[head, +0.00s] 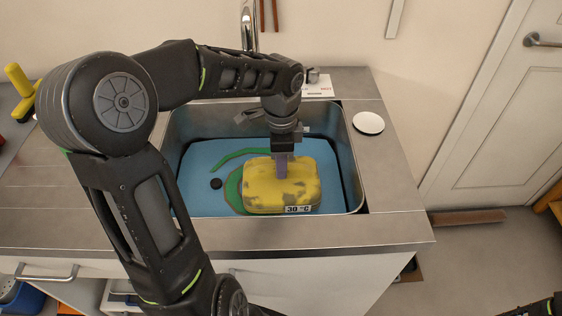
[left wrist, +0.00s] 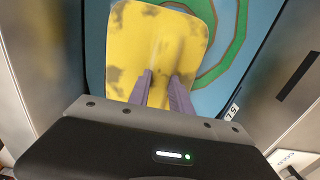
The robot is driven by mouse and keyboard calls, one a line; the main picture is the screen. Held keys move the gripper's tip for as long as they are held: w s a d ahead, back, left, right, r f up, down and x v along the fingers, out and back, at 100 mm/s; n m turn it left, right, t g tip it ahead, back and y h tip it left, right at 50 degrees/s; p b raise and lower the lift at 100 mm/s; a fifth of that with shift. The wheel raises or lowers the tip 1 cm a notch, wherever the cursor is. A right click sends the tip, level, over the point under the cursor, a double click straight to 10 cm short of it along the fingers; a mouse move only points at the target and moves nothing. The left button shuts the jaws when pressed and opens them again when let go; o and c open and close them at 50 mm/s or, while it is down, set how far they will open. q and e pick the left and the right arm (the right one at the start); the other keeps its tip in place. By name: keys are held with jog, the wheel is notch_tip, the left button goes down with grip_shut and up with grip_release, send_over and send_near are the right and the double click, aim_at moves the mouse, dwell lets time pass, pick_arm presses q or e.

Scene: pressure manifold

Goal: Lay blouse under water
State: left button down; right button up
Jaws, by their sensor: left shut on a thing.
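The blouse appears as a thick yellow bundle with grey patches (head: 285,195). It is in the steel sink basin (head: 352,182), at the front right of the blue water (head: 203,172). My left gripper (head: 282,174) reaches straight down onto it, its purple fingers shut on its top. In the left wrist view the fingers (left wrist: 161,88) press into the yellow cloth (left wrist: 150,35). Whether the bundle sits above or below the water surface is hard to tell. My right gripper is outside the views.
A green curved band (head: 233,190) and a small black round thing (head: 216,184) are in the basin. A faucet (head: 249,25) stands behind it. A white disc (head: 368,123) lies on the right counter.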

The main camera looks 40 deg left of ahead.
pick_arm(q)
jog(key=shift+f+b, duration=1.5)
jog(key=shift+f, duration=0.7)
dwell(1.3)
jog(key=c, duration=1.1)
grip_release()
jog(key=shift+r+p, duration=0.3)
jog(key=shift+r, duration=3.65)
jog(key=shift+r, duration=0.1)
